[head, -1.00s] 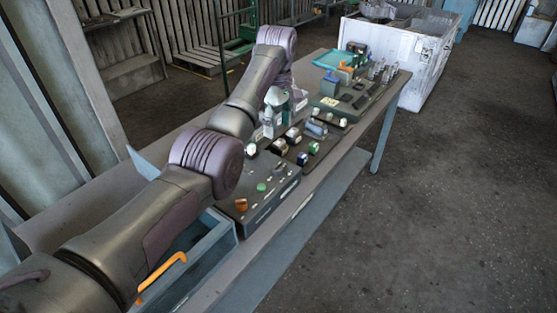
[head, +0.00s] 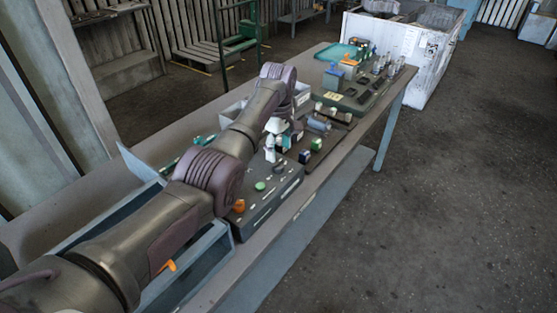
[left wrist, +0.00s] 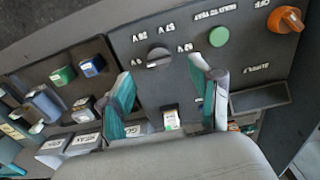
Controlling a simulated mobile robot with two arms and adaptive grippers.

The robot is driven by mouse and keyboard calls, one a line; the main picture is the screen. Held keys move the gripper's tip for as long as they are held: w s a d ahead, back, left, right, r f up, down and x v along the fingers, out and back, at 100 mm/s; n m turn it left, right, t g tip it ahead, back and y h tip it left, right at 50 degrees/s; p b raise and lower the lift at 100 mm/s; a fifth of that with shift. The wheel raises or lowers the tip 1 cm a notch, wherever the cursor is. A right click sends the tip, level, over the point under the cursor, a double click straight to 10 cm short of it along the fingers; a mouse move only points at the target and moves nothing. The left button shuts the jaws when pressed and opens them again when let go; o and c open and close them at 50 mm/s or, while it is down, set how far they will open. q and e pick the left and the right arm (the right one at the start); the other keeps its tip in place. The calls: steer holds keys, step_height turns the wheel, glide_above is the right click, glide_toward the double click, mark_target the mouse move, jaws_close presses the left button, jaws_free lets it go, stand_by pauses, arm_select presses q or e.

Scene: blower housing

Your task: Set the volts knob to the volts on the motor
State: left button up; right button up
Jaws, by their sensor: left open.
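The volts knob (left wrist: 158,57) is a round dark knob with a pale line, on a dark control panel (left wrist: 185,75) with white voltage marks around it; the marks are too small to read surely. It also shows in the head view (head: 279,169). My left gripper (left wrist: 165,82) is open, its teal-padded fingers apart and empty, with the knob ahead between and beyond the tips. In the head view my left gripper (head: 275,140) is over the panel's far end. A grey-blue cylinder (left wrist: 42,106), possibly the motor, lies left of the panel; no voltage is readable on it. My right gripper is not visible.
The panel also carries a green button (left wrist: 219,36) and an orange knob (left wrist: 289,20). Green (left wrist: 62,76) and blue (left wrist: 92,66) blocks sit beside it. A drawer (head: 205,262) is at the near end of the bench. Open floor lies right of the bench.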

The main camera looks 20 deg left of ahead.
mark_target(279, 163)
arm_select(q)
steer(key=f, duration=0.5)
steer(key=shift+w, duration=0.2)
steer(key=shift+s+f, duration=0.1)
steer(key=shift+f, duration=0.45)
steer(key=c, duration=1.1)
